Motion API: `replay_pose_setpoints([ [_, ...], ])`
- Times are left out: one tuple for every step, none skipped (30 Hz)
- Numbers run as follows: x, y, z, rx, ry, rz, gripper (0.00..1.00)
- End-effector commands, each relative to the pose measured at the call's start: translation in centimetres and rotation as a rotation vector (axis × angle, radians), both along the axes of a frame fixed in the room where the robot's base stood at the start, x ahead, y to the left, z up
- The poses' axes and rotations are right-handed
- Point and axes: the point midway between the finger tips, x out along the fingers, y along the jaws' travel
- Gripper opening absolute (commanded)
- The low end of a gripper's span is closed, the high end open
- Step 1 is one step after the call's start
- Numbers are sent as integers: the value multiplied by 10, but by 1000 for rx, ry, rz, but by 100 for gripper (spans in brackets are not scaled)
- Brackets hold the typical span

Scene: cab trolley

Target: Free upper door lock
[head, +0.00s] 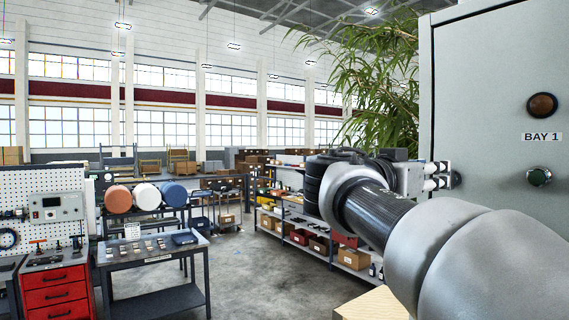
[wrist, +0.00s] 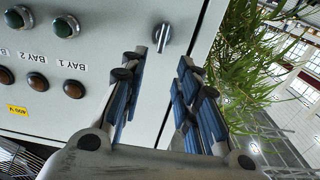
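The grey cabinet door (wrist: 130,22) fills much of the wrist view, its labels upside down. A grey door lock with a turning handle (wrist: 162,38) sits on it near the door's edge. My gripper (wrist: 162,65) is open and empty, with one finger on each side of the lock's line. The fingertips look just short of the lock, and I cannot tell whether they touch it. In the head view my gripper (head: 439,175) points right at the edge of the cabinet (head: 490,100). The lock there is mostly hidden behind the fingers.
Brown and green buttons sit on the cabinet, including a brown one (head: 541,105) and a green one (head: 539,177) by the BAY 1 label. A leafy plant (head: 385,75) stands beside the cabinet. A shelf rack (head: 310,235) and a workbench (head: 150,255) stand further off.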

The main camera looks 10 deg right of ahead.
Motion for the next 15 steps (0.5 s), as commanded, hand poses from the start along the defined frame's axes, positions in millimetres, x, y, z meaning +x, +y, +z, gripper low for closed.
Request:
replay_pose_setpoints([
  [4, -12, 2, 0, 2, -6, 29],
  [6, -19, 2, -1, 2, -7, 29],
  [9, -26, 2, 0, 2, -5, 29],
  [11, -32, 2, 0, 2, -6, 29],
  [15, -37, 2, 0, 3, -4, 29],
  [17, -45, 2, 0, 2, -5, 29],
  [19, -49, 2, 0, 2, -3, 29],
  [21, -54, 2, 0, 2, -4, 29],
  [24, -59, 2, 1, 1, -3, 29],
  [25, -63, 2, 1, 1, -2, 29],
  [27, -66, 2, 1, 1, -3, 29],
  [28, -70, 1, 0, 2, -2, 29],
  [30, -72, 1, 0, 2, -1, 29],
  [30, -74, 1, 1, 1, -1, 29],
  [31, -76, 1, 1, 1, -1, 29],
])
